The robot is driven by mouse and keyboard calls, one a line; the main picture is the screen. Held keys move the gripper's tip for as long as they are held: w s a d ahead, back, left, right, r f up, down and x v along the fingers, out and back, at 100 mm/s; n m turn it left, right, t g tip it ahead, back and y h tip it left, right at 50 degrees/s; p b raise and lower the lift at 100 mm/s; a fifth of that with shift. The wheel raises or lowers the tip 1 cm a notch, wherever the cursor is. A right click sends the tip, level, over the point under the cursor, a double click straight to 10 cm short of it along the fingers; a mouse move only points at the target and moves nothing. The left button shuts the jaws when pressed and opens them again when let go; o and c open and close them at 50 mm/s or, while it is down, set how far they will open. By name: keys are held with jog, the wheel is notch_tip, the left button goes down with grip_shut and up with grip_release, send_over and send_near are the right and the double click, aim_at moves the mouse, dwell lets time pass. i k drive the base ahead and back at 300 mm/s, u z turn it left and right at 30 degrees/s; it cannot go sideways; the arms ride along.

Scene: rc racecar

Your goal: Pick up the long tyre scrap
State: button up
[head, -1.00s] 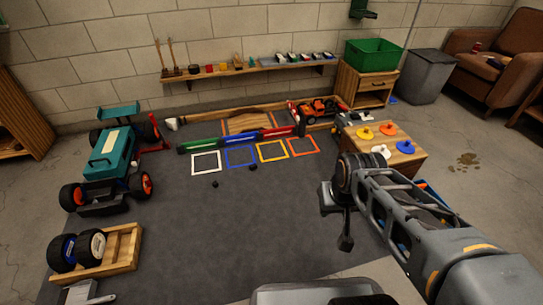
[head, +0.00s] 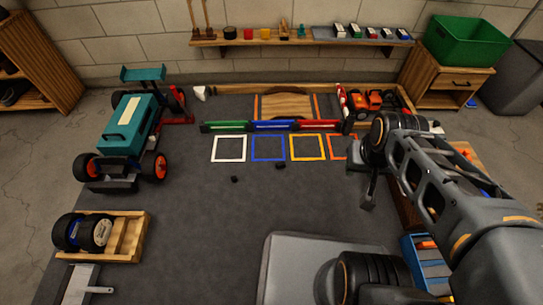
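Two small dark scraps lie apart on the grey floor mat, in front of the coloured squares. One scrap (head: 234,180) lies nearer, below the white square, and the other scrap (head: 280,166) lies just below the blue square. Both are too small to tell which is the long tyre scrap. My gripper (head: 368,192) hangs from my arm at the right, above the mat and well to the right of both scraps. Its fingers are small and dark, and I cannot tell whether they are open. I see nothing held in it.
A teal buggy (head: 122,135) stands at the left, with a wooden tyre tray (head: 130,240) nearer. A green, blue and red barrier (head: 272,126) stands behind the squares. A blue box (head: 428,262) is at the lower right. The mat (head: 200,225) around the scraps is clear.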

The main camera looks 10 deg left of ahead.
aim_at(280, 165)
jog(key=u, duration=0.75)
jog(key=i, duration=0.8)
jog(key=u, duration=1)
jog(key=i, duration=0.25)
jog(key=u, duration=0.35)
